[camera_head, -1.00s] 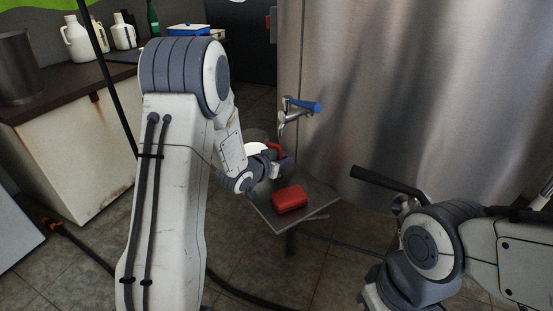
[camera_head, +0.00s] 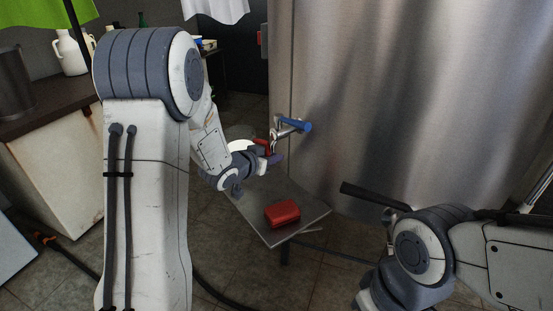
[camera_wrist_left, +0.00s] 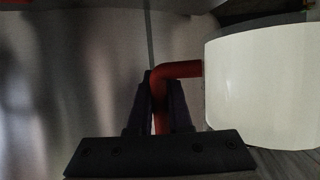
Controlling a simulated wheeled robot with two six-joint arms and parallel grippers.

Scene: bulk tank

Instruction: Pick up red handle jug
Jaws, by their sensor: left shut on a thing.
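The jug is white with a red handle. In the head view its white body (camera_head: 240,145) shows in part behind my left forearm, and the red handle (camera_head: 263,146) shows at my left gripper (camera_head: 270,158). In the left wrist view the bent red handle (camera_wrist_left: 178,72) runs between the fingers of my left gripper (camera_wrist_left: 160,100), which is shut on it. The white body (camera_wrist_left: 262,85) is at the right there. The jug is above the small metal table; its base is hidden.
A red box (camera_head: 282,213) lies on the small metal table (camera_head: 305,220). A blue-handled tap (camera_head: 293,127) juts from the steel tank (camera_head: 400,100) close to the jug. A counter (camera_head: 60,110) with white jugs is at the left.

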